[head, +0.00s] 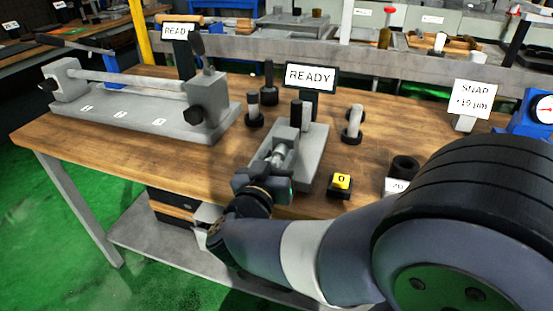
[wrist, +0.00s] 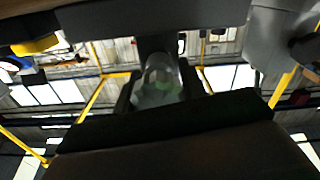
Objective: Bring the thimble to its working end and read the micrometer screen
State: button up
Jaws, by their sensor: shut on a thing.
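The bench micrometer (head: 312,150) is a grey unit on the wooden bench. Its screen (head: 310,76) stands behind it and reads READY. A silvery cylindrical part, which looks like the thimble (head: 280,156), lies along the micrometer's near end. My gripper (head: 266,184) is at this near end, shut on the thimble. In the wrist view, a shiny, translucent-looking cylinder (wrist: 162,78) sits between the dark fingers. My gripper hides part of the thimble and the near end of the micrometer.
A long grey fixture (head: 130,108) with a second READY screen (head: 177,32) stands at left. Dark-based posts (head: 254,108) and a light-topped one (head: 354,122) flank the micrometer. A SNAP sign (head: 474,97) stands farther right.

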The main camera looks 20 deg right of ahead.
jog(key=shift+c, duration=1.3)
